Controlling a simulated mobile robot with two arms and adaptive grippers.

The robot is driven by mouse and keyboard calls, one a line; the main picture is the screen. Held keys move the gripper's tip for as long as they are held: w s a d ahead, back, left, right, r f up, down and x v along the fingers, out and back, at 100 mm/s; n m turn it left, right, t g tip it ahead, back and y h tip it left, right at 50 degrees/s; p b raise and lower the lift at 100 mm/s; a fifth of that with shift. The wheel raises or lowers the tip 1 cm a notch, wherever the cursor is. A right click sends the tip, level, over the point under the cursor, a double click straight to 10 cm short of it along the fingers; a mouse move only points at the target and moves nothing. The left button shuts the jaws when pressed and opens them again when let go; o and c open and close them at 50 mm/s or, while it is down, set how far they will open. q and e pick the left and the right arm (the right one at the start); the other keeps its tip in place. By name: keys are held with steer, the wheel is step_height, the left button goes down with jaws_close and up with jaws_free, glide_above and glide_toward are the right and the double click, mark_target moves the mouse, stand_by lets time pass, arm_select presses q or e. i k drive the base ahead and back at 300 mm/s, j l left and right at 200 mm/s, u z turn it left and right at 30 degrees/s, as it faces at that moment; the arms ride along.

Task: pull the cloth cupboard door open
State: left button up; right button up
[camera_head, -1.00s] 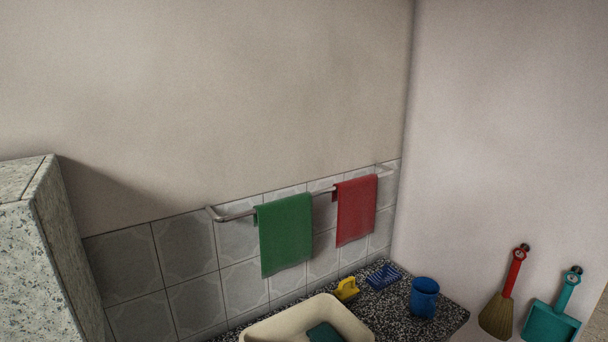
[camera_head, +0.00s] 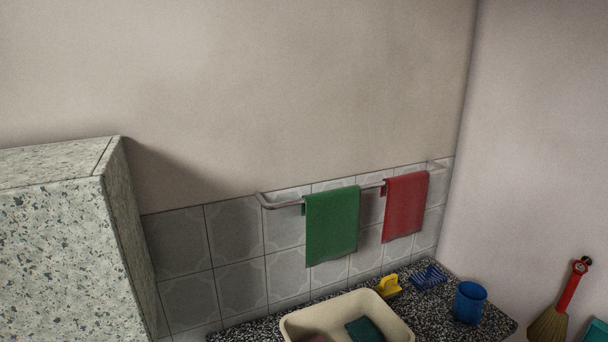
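A tall cabinet with a speckled grey-green finish (camera_head: 60,260) stands at the left edge of the head view. I cannot tell whether it is the cloth cupboard. Its top and right side show, and no handle or door gap is visible. Neither of my grippers is in view.
A green towel (camera_head: 332,228) and a red towel (camera_head: 405,207) hang on a wall rail (camera_head: 284,204). Below, a speckled counter (camera_head: 240,334) bears a cream basin (camera_head: 298,320), a yellow object (camera_head: 389,286), a blue rack (camera_head: 429,277) and a blue cup (camera_head: 470,302).

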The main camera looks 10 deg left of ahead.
mark_target(66, 276)
steer(key=k+u, duration=0.15)
steer(key=u, duration=1.5)
